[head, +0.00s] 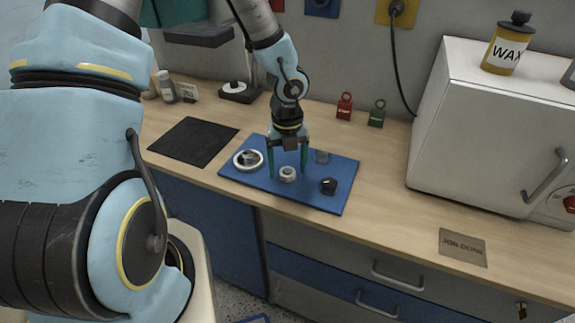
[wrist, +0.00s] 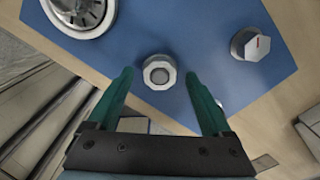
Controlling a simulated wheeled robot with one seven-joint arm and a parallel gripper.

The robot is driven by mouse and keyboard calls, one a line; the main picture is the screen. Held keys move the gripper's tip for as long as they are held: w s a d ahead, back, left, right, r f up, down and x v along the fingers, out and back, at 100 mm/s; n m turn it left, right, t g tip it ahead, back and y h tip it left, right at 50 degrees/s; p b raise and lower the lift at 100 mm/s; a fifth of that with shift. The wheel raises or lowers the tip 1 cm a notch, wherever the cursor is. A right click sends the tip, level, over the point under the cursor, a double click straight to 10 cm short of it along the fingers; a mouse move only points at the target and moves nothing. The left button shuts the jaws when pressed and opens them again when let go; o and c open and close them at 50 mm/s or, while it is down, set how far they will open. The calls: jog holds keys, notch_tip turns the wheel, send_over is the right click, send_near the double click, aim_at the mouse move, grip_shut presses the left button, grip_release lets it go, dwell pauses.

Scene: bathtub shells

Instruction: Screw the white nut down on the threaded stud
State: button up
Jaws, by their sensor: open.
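The white nut (head: 288,174) is on the blue board, between and below my fingers. In the wrist view the nut (wrist: 149,67) has a grey round centre, which looks like the stud's end; I cannot tell how far down the nut sits. My gripper (head: 288,171) points down over it, fingers apart on either side and holding nothing. The wrist view shows its two green fingers (wrist: 159,78) left and right of the nut, with gaps. The stud's shaft is hidden from above.
A black mat (head: 193,141) lies to the left.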

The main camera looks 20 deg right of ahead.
notch_tip(320, 180, up, 11)
jog(key=w+a+m+t+b, duration=0.1)
jog(key=a+m+b, duration=0.4)
jog(key=a+m, duration=2)
jog(key=shift+w+a+f+m+t, duration=0.2)
jog(key=shift+f+m+t, duration=0.1)
jog(key=shift+m, duration=4.9)
